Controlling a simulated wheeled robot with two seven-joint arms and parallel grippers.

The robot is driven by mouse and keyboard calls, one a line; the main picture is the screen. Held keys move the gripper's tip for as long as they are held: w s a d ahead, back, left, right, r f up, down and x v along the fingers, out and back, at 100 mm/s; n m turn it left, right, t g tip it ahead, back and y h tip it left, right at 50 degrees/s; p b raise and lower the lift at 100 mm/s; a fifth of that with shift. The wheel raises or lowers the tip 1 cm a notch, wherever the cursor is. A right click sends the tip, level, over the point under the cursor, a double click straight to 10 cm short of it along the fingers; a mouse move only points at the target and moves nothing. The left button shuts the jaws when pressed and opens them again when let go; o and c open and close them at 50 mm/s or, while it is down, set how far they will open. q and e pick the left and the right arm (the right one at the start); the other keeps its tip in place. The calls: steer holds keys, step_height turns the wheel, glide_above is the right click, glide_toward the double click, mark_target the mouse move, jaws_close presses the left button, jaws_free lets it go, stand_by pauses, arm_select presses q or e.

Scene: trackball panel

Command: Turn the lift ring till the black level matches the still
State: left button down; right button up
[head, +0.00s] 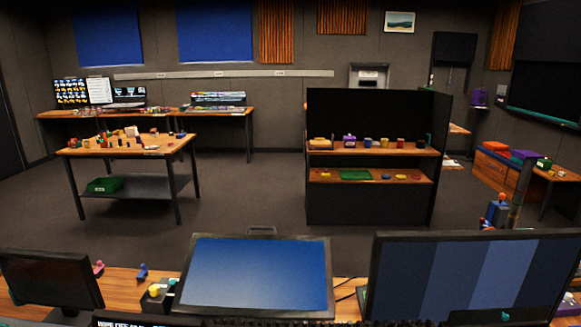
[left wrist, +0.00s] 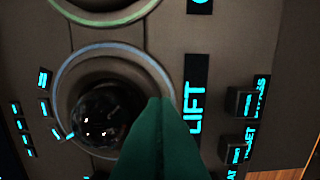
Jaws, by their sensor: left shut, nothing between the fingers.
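In the left wrist view a glossy black trackball (left wrist: 100,112) sits in a dark panel, with a pale blue-grey ring (left wrist: 88,55) around it. A black label reading LIFT (left wrist: 196,108) is beside the ring. My left gripper (left wrist: 160,102) is shut and empty. Its green fingers reach over the right part of the ring, beside the ball, and hide that part; I cannot tell if they touch it. In the head view a large screen (head: 258,275) shows a blue gradient, and a right screen (head: 470,270) shows vertical blue-grey bands. My right gripper is out of view.
A second ring (left wrist: 110,20), greenish, shows at the top of the wrist view. Small dark buttons with cyan lettering (left wrist: 240,102) are at the right. In the head view a dark monitor (head: 50,280) stands at left. A shelf (head: 370,178) and a table (head: 125,147) stand beyond open floor.

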arm_select(q)
steer(key=shift+d+r+n+p, duration=0.1)
steer(key=shift+d+n+p, duration=0.1)
steer(key=shift+n+p, duration=0.3)
steer(key=shift+d+n+p, duration=0.2)
steer(key=shift+n+p, duration=0.2)
steer(key=shift+n, duration=0.1)
steer(key=shift+f, duration=0.2)
step_height(320, 180, up, 9)
steer(key=p, duration=0.9)
steer(key=shift+w, duration=0.15)
steer(key=shift+r, duration=0.15)
